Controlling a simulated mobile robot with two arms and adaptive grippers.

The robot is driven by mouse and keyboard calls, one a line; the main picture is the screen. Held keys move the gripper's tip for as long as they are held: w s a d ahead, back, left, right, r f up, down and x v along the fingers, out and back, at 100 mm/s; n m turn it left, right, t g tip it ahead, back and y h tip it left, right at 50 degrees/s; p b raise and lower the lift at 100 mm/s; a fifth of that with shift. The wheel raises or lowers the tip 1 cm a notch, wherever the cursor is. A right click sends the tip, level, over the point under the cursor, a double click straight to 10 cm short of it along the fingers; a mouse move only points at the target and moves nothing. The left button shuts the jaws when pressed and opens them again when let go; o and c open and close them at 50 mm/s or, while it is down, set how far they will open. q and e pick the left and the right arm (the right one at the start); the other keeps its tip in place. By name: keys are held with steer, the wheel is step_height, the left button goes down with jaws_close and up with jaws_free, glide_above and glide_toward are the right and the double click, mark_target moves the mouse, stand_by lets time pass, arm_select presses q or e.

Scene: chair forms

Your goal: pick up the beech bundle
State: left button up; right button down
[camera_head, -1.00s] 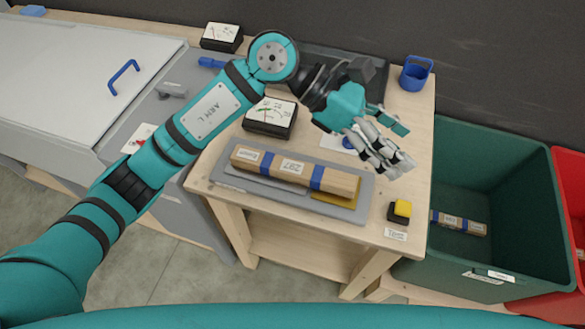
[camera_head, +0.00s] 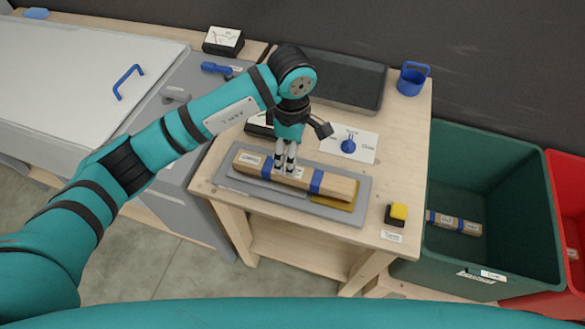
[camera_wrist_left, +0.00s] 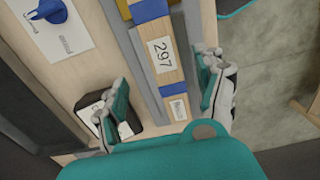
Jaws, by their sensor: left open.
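The beech bundle (camera_head: 326,184) is a long pale wooden bar with blue bands and white labels. It lies on a grey tray (camera_head: 366,190) on the wooden table. My left gripper (camera_head: 285,172) points down over the left-middle part of the bundle and hides some of it. In the left wrist view my open left gripper (camera_wrist_left: 165,95) has its fingers on either side of the bundle (camera_wrist_left: 165,55), which shows its "297" label; I cannot tell whether they touch it. My right gripper is not in view.
A yellow-topped black button box (camera_head: 396,214) is at the table's front right. A green bin (camera_head: 490,170) holding another bundle (camera_head: 453,222) is to the right, beside a red bin (camera_head: 570,190). A meter (camera_head: 260,124) is behind the arm.

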mark_target(314, 180)
arm_select(q)
steer(key=shift+f, duration=0.85)
steer(key=f+p, duration=0.2)
steer(key=f, duration=0.1)
steer(key=f+p, duration=0.1)
steer(key=shift+s+d+f, duration=0.1)
steer(key=shift+s+f, duration=0.25)
steer(key=shift+s, duration=0.05)
steer(key=shift+f, duration=0.35)
steer(key=shift+w, duration=0.1)
steer(key=shift+c, duration=0.4)
jaws_close()
